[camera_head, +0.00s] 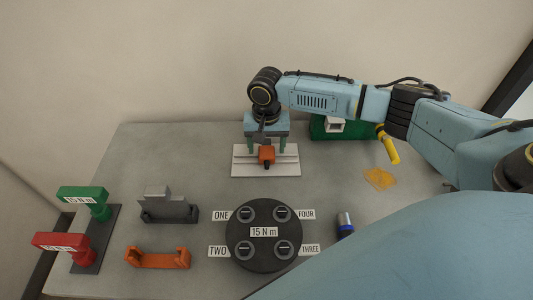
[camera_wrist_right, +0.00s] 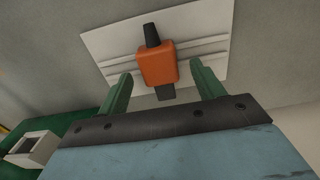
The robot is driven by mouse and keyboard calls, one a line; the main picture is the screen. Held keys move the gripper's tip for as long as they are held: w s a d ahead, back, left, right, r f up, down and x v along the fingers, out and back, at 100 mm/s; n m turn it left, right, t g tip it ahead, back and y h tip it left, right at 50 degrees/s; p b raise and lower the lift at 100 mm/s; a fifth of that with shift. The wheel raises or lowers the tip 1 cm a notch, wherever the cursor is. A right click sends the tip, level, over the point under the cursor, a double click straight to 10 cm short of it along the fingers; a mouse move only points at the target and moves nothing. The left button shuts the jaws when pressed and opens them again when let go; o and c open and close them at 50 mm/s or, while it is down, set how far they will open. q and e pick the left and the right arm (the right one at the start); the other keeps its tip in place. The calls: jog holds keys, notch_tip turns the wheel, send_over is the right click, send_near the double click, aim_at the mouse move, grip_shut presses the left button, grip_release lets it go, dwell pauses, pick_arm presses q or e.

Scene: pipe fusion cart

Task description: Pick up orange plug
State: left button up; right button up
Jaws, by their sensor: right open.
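The orange plug (camera_head: 266,154) is a small orange block with dark ends, on a white grooved plate (camera_head: 240,165) at the back middle of the table. In the right wrist view the plug (camera_wrist_right: 158,62) shows its orange body with a dark stub on either end. My right gripper (camera_head: 267,150) is above the plate, pointing down. Its two green fingers (camera_wrist_right: 160,85) are open, one to either side of the plug with gaps visible; I cannot tell how high the tips are. My left gripper is not in view.
A green block with a white square part (camera_head: 334,125) stands right of the plate. A yellow-handled tool (camera_head: 388,146), a yellow patch (camera_head: 380,179) and a blue-capped cylinder (camera_head: 344,224) lie further right. A dark round disc (camera_head: 264,258), an orange bracket (camera_head: 158,259) and a grey block (camera_head: 168,207) are in front.

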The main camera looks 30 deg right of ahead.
jog(key=shift+f, duration=0.4)
jog(key=shift+c, duration=0.2)
jog(key=shift+r, duration=0.1)
jog(key=c, duration=1.1)
